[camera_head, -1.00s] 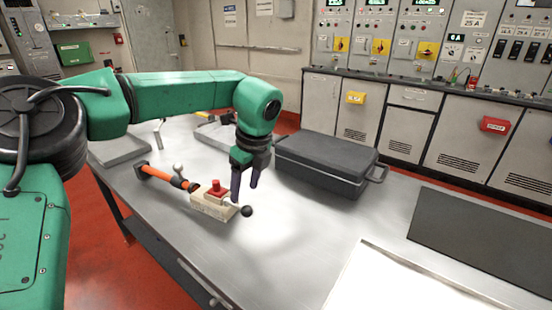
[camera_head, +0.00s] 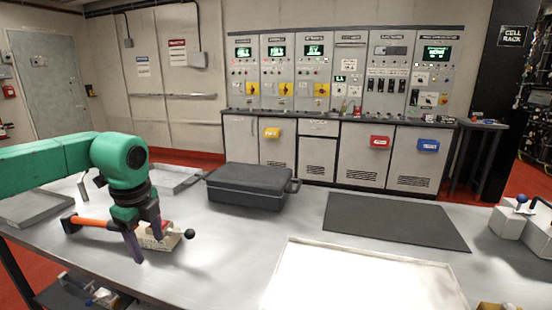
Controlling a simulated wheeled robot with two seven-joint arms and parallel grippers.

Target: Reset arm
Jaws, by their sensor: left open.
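My left gripper (camera_head: 146,243) comes in from the left with its green arm and points down over the left part of the metal table (camera_head: 215,265). Its two dark fingers are apart and I see nothing held between them. Behind and partly hidden by the fingers is a pale block with a red top (camera_head: 158,236) and a lever ending in a black ball. An orange handle (camera_head: 92,222) lies to its left on the table. I cannot tell whether the fingers touch the block. My right gripper does not show.
A dark case (camera_head: 248,186) stands at the table's back. A dark mat (camera_head: 395,220) lies right of it, and a bright white panel (camera_head: 360,280) lies in front. Grey trays (camera_head: 35,207) lie at the left. Control cabinets (camera_head: 340,75) line the wall.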

